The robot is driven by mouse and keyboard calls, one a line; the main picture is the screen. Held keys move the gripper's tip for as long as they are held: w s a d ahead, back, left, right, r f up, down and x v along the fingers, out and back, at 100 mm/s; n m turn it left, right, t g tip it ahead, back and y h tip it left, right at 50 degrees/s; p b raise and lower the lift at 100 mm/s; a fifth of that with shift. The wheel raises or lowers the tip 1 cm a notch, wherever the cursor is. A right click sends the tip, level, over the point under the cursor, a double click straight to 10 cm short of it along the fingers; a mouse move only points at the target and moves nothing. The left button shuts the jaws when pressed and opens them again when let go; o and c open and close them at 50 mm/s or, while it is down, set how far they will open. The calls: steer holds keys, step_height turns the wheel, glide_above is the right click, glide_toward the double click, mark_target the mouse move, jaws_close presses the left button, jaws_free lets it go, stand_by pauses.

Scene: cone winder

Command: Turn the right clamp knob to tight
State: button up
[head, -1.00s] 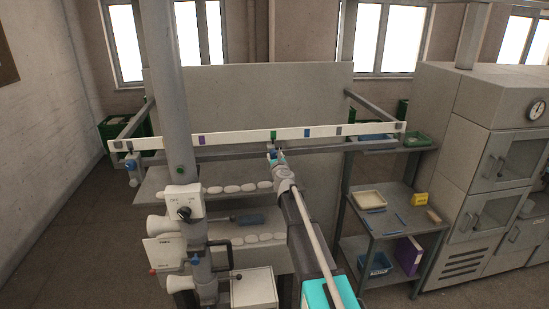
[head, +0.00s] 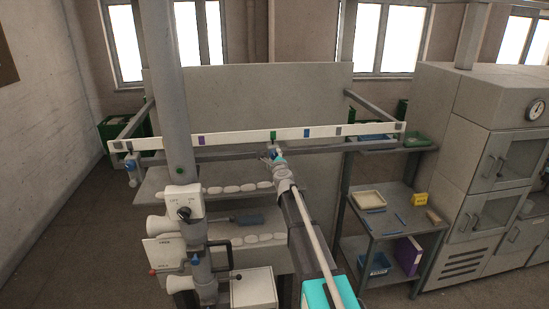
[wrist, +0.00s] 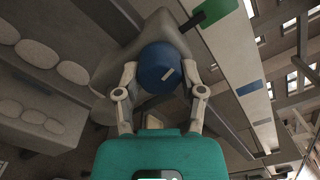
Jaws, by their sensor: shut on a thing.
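The right clamp knob (wrist: 164,68) is a round blue knob with a pale mark on its face, on a grey clamp body (wrist: 122,50) in the wrist view. My gripper (wrist: 163,78) is shut on the knob, with one finger on each side of it. In the head view my gripper (head: 274,156) is at the bar under the white rail, and it mostly hides the knob.
A long white rail (head: 230,138) with coloured tabs runs just above. Another clamp with a blue knob (head: 130,165) hangs at the rail's left end. A grey post (head: 165,90) stands left of my arm. A shelf with white packages (head: 240,188) lies below. A shelf rack stands right.

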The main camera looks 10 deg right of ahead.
steer(key=shift+n, duration=2.2)
steer(key=o, duration=1.2)
steer(key=shift+c, duration=0.2)
steer(key=shift+s, duration=0.1)
steer(key=s, duration=1.1)
steer(key=shift+s, duration=0.4)
